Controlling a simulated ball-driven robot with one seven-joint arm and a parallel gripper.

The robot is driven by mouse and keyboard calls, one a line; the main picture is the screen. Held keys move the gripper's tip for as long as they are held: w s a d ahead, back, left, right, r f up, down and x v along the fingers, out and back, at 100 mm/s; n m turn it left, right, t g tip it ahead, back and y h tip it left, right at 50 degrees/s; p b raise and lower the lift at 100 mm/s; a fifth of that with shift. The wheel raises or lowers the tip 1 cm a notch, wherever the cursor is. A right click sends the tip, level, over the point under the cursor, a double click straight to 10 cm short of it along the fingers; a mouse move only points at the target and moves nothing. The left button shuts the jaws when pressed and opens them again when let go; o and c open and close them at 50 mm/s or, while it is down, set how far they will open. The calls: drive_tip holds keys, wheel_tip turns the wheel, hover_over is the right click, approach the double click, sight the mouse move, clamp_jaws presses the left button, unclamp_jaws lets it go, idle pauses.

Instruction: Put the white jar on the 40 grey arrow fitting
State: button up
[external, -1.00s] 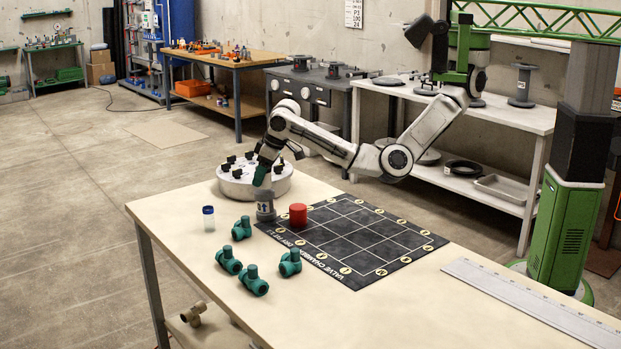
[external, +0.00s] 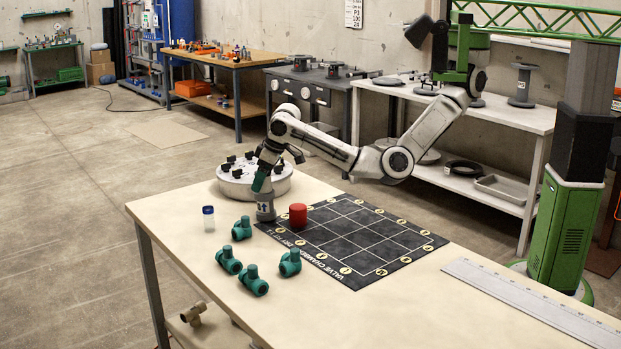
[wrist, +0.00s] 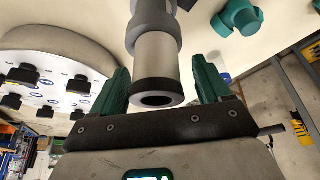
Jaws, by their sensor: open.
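The white jar (external: 208,219) has a blue lid and stands upright near the left edge of the table. The grey arrow fitting (external: 265,209) stands upright at the mat's left corner, with a white mark on its side; its number is too small to read. My gripper (external: 262,186) points down at the fitting's top. In the wrist view its open green fingers (wrist: 163,78) stand either side of a grey cylindrical end with a dark rim (wrist: 157,70), with gaps on both sides. The jar is apart from my gripper, to its left in the external view.
A red cylinder (external: 298,215) stands close right of the fitting on the black gridded mat (external: 352,240). Several green pipe fittings (external: 254,281) lie in front. A round white turntable with black clamps (external: 240,188) is behind.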

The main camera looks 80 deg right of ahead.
drive_tip(key=shift+r, duration=0.6)
drive_tip(key=v, duration=1.2)
drive_tip(key=s+d+f+h, duration=0.2)
drive_tip(key=s+d+f, duration=0.25)
drive_tip(key=d, duration=0.45)
drive_tip(key=s+d+f+h, duration=0.1)
drive_tip(key=s+d+f, duration=0.4)
drive_tip(key=d, duration=0.4)
drive_tip(key=s+d+f+h, duration=0.2)
drive_tip(key=s+d+f, duration=0.3)
drive_tip(key=d, duration=0.5)
drive_tip(key=s+a+f+g+y, duration=0.1)
drive_tip(key=s+a+f+y, duration=0.1)
drive_tip(key=s+f, duration=0.6)
drive_tip(key=s+a+f+g+y, duration=0.2)
drive_tip(key=s+f, duration=0.5)
drive_tip(key=s, duration=0.5)
drive_tip(key=shift+s+a+f+n+g+y+p, duration=0.3)
drive_tip(key=shift+s+a+f+n+y, duration=0.05)
drive_tip(key=shift+s+f+n+y, duration=0.05)
